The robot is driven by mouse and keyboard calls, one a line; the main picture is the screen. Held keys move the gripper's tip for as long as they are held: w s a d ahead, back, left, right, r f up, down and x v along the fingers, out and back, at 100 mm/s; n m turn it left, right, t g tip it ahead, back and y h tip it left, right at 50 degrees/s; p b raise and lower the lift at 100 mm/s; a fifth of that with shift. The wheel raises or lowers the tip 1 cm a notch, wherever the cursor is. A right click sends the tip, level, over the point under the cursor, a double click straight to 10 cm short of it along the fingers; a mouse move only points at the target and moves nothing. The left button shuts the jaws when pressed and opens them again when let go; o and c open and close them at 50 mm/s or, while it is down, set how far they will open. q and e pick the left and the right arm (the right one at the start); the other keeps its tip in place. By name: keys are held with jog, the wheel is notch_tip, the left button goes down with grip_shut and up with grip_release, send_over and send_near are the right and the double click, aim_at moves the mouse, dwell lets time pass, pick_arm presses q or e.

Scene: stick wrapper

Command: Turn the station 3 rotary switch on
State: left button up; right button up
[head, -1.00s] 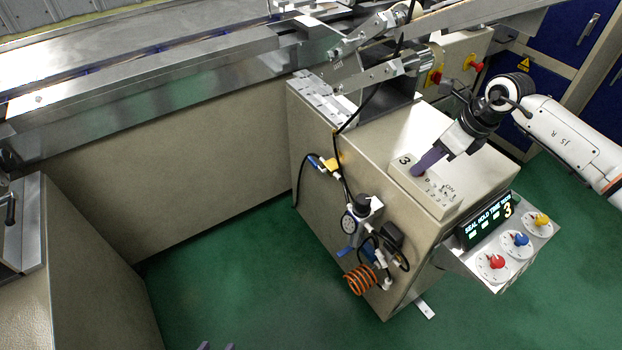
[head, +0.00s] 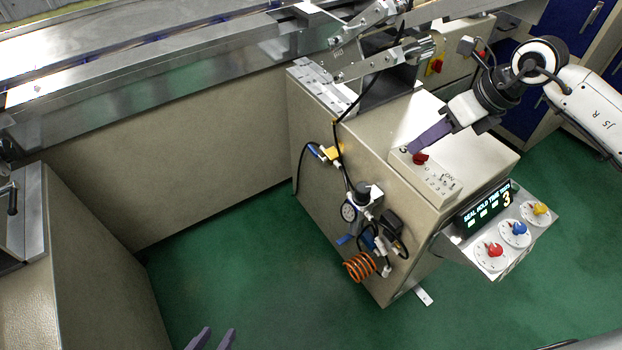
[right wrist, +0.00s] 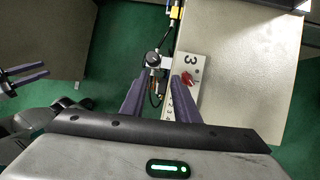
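The station 3 switch box (head: 437,187) is a pale panel on top of the beige cabinet, with a "3", an "ON" mark and a red rotary knob (head: 420,159). The knob also shows in the right wrist view (right wrist: 187,78); which way it points is too small to tell. My right gripper (head: 412,149) is just beyond the knob, by the "3". In the right wrist view its purple fingers (right wrist: 158,80) are apart with nothing between them, and the knob lies to the right of the right finger. My left gripper (head: 212,334) is at the bottom edge, fingers apart and empty.
A lit display (head: 486,208) reading "3" and a panel with red (head: 495,250), blue (head: 519,228) and yellow (head: 540,208) knobs sit at the cabinet's front. A gauge and orange coiled hose (head: 360,267) hang on its side. Green floor is clear at lower middle.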

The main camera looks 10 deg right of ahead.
jog(key=s+a+m+t+y+b, duration=0.1)
jog(key=a+y, duration=0.5)
jog(key=a, duration=0.6)
jog(key=s+a+f+m+t+y+b, duration=0.1)
jog(key=s+a+m+y, duration=0.3)
jog(key=a, duration=0.8)
jog(key=shift+f+m+t+y+b, duration=0.15)
jog(key=shift+m+t+y+b, duration=0.25)
jog(key=shift+m+y, duration=0.65)
jog(key=shift+a, duration=0.15)
